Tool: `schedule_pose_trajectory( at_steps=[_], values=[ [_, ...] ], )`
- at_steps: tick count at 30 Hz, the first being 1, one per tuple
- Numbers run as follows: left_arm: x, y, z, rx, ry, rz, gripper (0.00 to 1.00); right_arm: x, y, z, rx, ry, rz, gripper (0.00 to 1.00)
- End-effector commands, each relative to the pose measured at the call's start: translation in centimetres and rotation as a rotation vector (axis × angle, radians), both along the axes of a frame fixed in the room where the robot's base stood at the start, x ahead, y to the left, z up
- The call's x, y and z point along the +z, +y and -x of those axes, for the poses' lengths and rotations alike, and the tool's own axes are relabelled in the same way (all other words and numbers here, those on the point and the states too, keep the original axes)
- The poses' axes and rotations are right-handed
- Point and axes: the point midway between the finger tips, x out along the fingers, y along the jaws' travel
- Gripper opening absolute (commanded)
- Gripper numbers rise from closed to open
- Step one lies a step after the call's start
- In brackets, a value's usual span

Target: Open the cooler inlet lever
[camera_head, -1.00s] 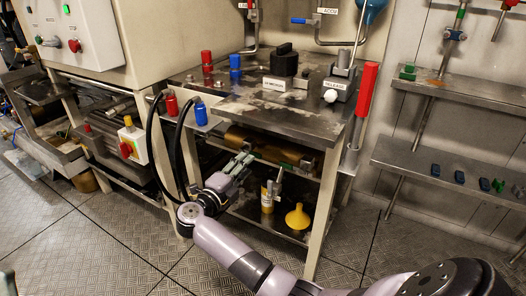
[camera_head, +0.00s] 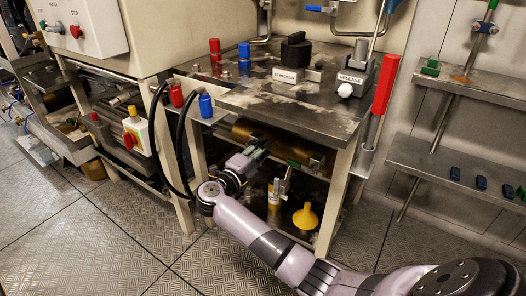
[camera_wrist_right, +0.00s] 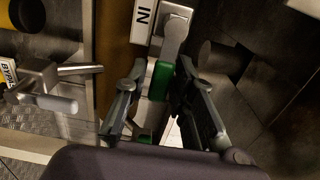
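The cooler inlet lever shows in the right wrist view as a metal arm with a green grip (camera_wrist_right: 160,80), below a label (camera_wrist_right: 147,14) reading "IN". My right gripper (camera_wrist_right: 161,72) has its two fingers apart, one on each side of the green grip. I cannot tell whether either finger touches it. In the head view my right gripper (camera_head: 258,152) is under the steel bench, in front of the brass-coloured cooler cylinder (camera_head: 300,152), and hides the inlet lever. My left gripper is not in view.
A second metal lever (camera_wrist_right: 58,103) with a partly hidden "BYPAS" label is left in the wrist view. The bench top (camera_head: 260,108) overhangs the gripper. Black hoses (camera_head: 183,150) hang left of it.

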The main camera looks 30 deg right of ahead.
Motion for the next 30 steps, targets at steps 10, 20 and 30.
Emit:
schedule_pose_trajectory(
  at_steps=[10,20,30],
  values=[
    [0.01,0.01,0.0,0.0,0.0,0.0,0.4,-0.04,0.02,0.01,0.0,0.0,0.0,0.0],
    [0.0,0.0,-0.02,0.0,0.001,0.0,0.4,-0.06,0.02,0.01,0.0,0.001,-0.001,0.0],
    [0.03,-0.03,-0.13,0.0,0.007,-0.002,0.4,-0.04,0.03,0.01,0.0,0.003,0.0,0.0]
  ],
)
